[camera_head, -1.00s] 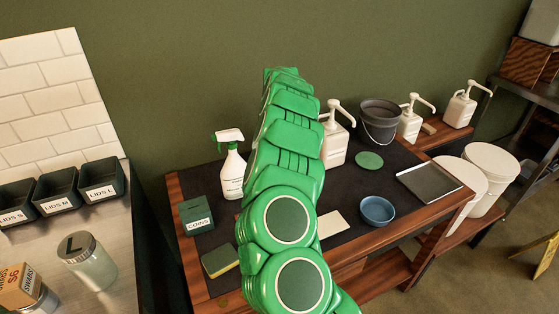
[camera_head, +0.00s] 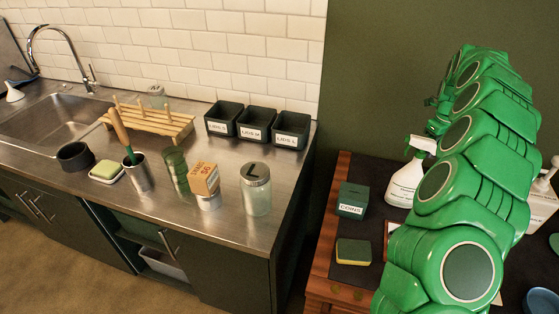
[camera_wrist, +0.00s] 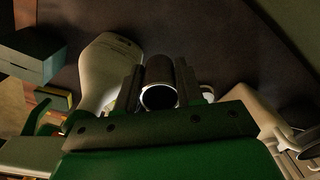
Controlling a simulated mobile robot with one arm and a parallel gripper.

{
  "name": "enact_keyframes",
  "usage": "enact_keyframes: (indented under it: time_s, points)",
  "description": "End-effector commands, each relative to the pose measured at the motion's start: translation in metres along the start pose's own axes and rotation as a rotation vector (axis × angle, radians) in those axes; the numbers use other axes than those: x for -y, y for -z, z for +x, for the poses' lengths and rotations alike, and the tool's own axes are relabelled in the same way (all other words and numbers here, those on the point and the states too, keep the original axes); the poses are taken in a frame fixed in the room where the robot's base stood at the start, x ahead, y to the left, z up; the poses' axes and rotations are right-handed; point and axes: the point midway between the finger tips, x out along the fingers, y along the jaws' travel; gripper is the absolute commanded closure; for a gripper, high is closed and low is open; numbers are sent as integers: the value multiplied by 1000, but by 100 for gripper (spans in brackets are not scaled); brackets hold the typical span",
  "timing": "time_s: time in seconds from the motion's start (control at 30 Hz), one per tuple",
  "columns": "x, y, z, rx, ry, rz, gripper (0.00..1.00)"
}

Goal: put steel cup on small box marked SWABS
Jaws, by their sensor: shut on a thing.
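My gripper (camera_wrist: 160,84) is shut on a small cylinder with a shiny round rim, which looks like the steel cup (camera_wrist: 159,97). It is seen from its open or end side in the wrist view. In the head view my arm hides the gripper and cup. The small orange-brown box marked SWABS (camera_head: 204,179) is on the steel counter at left, far from my arm. It appears to rest on a short metal container (camera_head: 208,202); the contact is not clear.
Close around the box stand a lidded glass jar (camera_head: 256,190), a green glass (camera_head: 176,169) and a metal holder with a brush (camera_head: 137,176). Three dark lid bins (camera_head: 257,124) line the wall. A spray bottle (camera_head: 406,182), COINS box (camera_head: 351,200) and sponge (camera_head: 353,252) are near my arm.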

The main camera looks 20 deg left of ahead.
Motion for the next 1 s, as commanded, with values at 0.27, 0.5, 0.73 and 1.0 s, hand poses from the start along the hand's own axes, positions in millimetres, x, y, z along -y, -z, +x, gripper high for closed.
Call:
enact_keyframes:
  time_s: [0.27, 0.5, 0.73, 1.0]
  points:
    - [-72, -53, -41, 4, -2, -148, 93]
    - [-149, -90, -70, 6, -4, -282, 93]
    - [-234, -115, -101, 11, -4, -425, 93]
    - [-339, -125, -136, 13, -6, -598, 93]
